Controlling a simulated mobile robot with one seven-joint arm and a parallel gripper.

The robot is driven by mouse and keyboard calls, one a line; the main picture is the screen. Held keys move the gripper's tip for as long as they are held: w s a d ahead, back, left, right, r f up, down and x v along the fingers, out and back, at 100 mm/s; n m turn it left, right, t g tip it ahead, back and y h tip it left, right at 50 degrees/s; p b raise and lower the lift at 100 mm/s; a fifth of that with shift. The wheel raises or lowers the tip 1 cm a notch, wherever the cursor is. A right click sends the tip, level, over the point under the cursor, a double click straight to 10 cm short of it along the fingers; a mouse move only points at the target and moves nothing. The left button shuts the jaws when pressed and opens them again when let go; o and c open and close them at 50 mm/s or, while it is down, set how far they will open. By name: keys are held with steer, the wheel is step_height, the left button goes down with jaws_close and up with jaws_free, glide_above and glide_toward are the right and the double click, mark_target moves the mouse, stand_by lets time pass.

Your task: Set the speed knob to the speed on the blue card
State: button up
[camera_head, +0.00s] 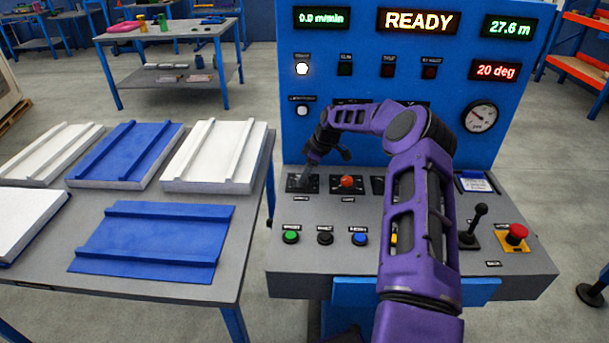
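My gripper (312,168) is at the left end of the console's knob row, over a dark square plate (313,187). The gripper hides the knob there, and I cannot tell whether it touches it. I also cannot tell whether the fingers are open or shut. A red-orange knob (347,182) sits on the plate just to the right. The labels are too small to read, so I cannot tell which knob is for speed. A card with a blue top edge (473,184) lies at the right of the console; its writing is not legible. A display (321,18) reads 0.0 m/min.
My arm crosses the console's middle and hides part of it. Green (291,237), black (325,238) and blue (360,238) buttons line the front. A black lever (474,225) and red emergency button (516,233) stand right. A table (228,276) with panels stands left.

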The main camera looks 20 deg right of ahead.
steer(key=shift+o, duration=1)
steer(key=p+v, duration=0.1)
steer(key=v, duration=1.6)
steer(key=shift+d+r, duration=0.15)
steer(key=shift+d, duration=0.05)
